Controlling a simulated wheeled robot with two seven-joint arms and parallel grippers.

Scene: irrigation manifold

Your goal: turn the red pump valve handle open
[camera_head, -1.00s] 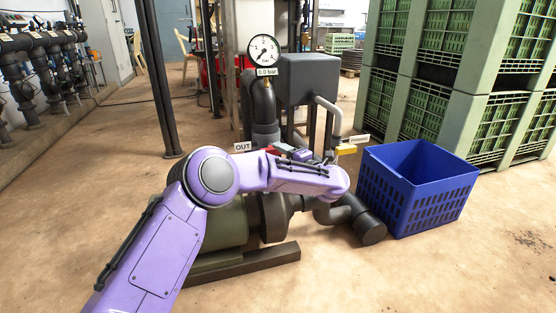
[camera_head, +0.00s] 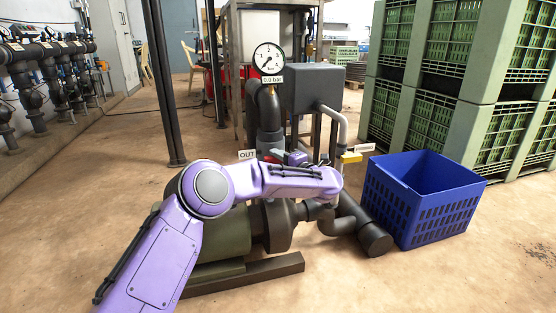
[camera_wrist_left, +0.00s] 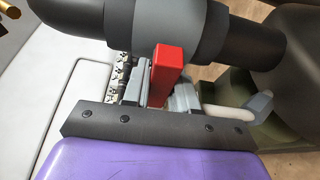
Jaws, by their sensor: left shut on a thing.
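The red pump valve handle (camera_wrist_left: 167,72) stands out between the grey fingers of my left gripper (camera_wrist_left: 158,95) in the left wrist view. The gripper is shut on it, beside the dark pipe (camera_wrist_left: 240,40). In the head view only a small red part of the handle (camera_head: 269,159) shows beside my left gripper (camera_head: 288,157), near the OUT sign (camera_head: 247,155). My purple forearm hides part of the valve and pump (camera_head: 272,226). My right gripper is not in view.
The pressure gauge (camera_head: 268,58) above the pipe reads 0.0 bar. A yellow handle (camera_head: 350,157) is at the right pipe. A blue crate (camera_head: 418,215) stands on the floor to the right, with green stacked crates (camera_head: 480,100) behind. The floor at front right is clear.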

